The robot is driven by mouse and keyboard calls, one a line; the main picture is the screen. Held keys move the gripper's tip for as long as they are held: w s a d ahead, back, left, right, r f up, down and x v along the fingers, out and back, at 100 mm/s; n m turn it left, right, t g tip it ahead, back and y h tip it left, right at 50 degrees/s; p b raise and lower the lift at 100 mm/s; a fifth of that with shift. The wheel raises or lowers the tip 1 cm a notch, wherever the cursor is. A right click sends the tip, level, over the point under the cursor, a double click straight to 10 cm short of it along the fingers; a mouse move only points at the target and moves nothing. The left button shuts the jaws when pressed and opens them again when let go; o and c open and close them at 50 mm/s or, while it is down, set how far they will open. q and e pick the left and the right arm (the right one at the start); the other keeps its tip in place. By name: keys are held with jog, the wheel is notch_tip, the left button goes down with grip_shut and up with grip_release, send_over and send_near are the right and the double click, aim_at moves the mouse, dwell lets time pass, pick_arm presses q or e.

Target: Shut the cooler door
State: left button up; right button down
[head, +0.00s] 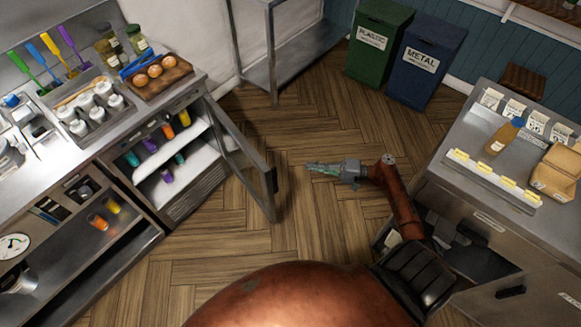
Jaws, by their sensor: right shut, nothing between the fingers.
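The cooler (192,194) is under the counter at the left, with several coloured bottles on its white shelves. Its glass-fronted door (240,160) stands wide open, swung out over the floor, with a dark handle (271,180) on its free edge. My right gripper (310,167) is shut and empty, to the right of the door's free edge and pointing left towards it. A gap of floor shows between the fingertips and the door. My left gripper is not in view.
The left counter (190,84) holds an egg tray, jars and utensils. A metal rack (270,75) and green (377,45) and blue (425,62) bins stand at the back. A steel counter (463,195) is close on the right. The wooden floor between is clear.

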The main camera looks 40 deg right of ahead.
jog(key=s+a+p+x, duration=0.1)
jog(key=s+a+x, duration=0.1)
jog(key=x, duration=1)
jog(key=shift+a+f, duration=0.15)
jog(key=shift+a, duration=0.1)
jog(key=shift+w+a, duration=0.1)
jog(key=shift+a, duration=0.05)
